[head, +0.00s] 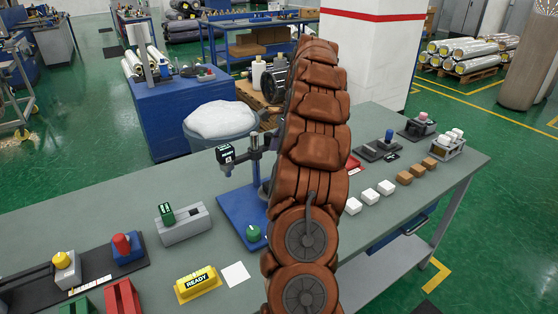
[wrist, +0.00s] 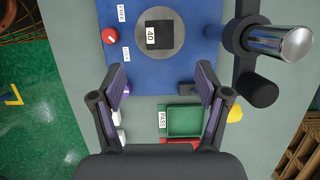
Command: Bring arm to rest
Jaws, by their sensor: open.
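My arm (head: 316,150), with brown segmented covers, rises through the middle of the head view and hides part of the bench. My gripper (wrist: 162,75) shows in the wrist view with its two fingers spread wide and nothing between them. It faces down over the bench. A black block marked 40 (wrist: 160,34) sits on a round grey plate on a blue base (wrist: 140,75), beyond the fingertips. A green tray marked PASS (wrist: 185,121) lies between the fingers in the picture, below them on the bench. In the head view the gripper is hidden.
A chrome-ended post (wrist: 296,42) stands right of the gripper. On the bench (head: 205,250) are a blue-based stand (head: 236,207), a yellow READY box (head: 196,284), white blocks (head: 370,195) and brown blocks (head: 404,178). A white pillar (head: 365,60) stands behind.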

